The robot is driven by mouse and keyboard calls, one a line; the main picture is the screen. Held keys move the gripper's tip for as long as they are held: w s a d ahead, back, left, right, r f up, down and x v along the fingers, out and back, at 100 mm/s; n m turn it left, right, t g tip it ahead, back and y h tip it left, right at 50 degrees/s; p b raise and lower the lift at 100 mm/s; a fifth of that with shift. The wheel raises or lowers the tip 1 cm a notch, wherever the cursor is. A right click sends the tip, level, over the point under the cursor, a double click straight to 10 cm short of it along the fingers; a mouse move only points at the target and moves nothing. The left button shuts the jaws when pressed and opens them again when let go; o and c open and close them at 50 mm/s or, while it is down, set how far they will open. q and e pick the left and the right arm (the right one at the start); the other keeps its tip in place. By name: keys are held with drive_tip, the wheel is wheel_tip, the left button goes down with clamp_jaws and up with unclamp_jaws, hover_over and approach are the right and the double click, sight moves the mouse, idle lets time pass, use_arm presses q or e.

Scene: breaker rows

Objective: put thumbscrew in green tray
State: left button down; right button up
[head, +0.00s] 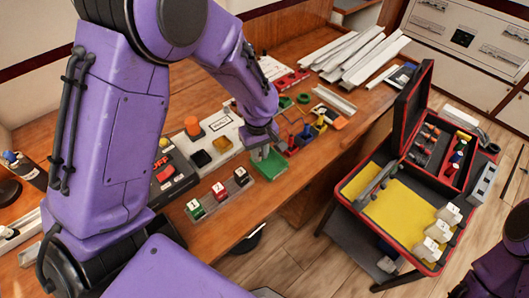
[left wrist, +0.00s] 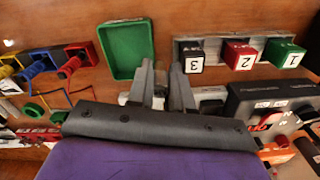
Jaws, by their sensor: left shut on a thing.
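The green tray (head: 268,166) lies on the wooden bench near its front edge, just below my left gripper (head: 259,150). In the left wrist view the empty green tray (left wrist: 127,50) is up and to the left of the fingertips (left wrist: 163,76). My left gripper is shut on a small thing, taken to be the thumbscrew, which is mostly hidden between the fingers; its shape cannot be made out. The gripper is above the bench, beside or over the tray's near side. My right gripper is outside the view; only part of my right arm shows at lower right.
Numbered green, red and black blocks (head: 219,190) stand left of the tray. A dark device with red markings (head: 168,174) is behind them. Colored clamps or tools (head: 308,131) lie right of the tray.

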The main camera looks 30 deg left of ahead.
use_arm(q)
drive_tip(key=w+f, duration=0.2)
drive_tip(key=w+a+f, duration=0.1)
drive_tip(key=w+f, duration=0.1)
drive_tip(key=w+a+f+p, duration=0.1)
drive_tip(key=w, duration=0.1)
drive_tip(key=shift+f, duration=0.4)
drive_tip(key=shift+w+a+f, duration=0.2)
drive_tip(key=shift+w+f, duration=0.2)
drive_tip(key=shift+f, duration=0.15)
wheel_tip(320, 180, down, 3)
drive_tip(key=shift+r, duration=0.15)
drive_tip(key=shift+w+f, duration=0.1)
drive_tip(key=shift+f, duration=0.15)
drive_tip(key=c, duration=1)
unclamp_jaws()
drive_tip(key=shift+f, duration=0.15)
drive_tip(key=shift+c, duration=0.2)
drive_tip(key=shift+r+p, duration=0.3)
wheel_tip(320, 180, up, 12)
drive_tip(key=b, duration=0.1)
